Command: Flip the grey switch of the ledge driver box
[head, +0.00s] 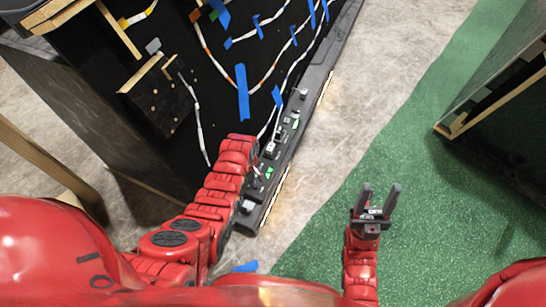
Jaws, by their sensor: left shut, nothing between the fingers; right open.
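A narrow black ledge (318,75) runs along the foot of a black panel, carrying small electronic boxes with green boards (289,127). Which one is the driver box, and its grey switch, are too small to tell. My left arm reaches up to the ledge from the lower left. My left gripper (257,168) is a small dark shape beside the ledge electronics, shut and empty, mostly hidden by the red wrist. Whether it touches anything there I cannot tell. My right gripper (377,192) is open and empty over the green floor, well right of the ledge.
The black panel (240,55) carries wires and blue tape. A lit strip (275,195) runs along the ledge's outer edge. Bare concrete and green floor (420,150) lie open to the right. A wood-edged dark structure (500,95) stands at the upper right.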

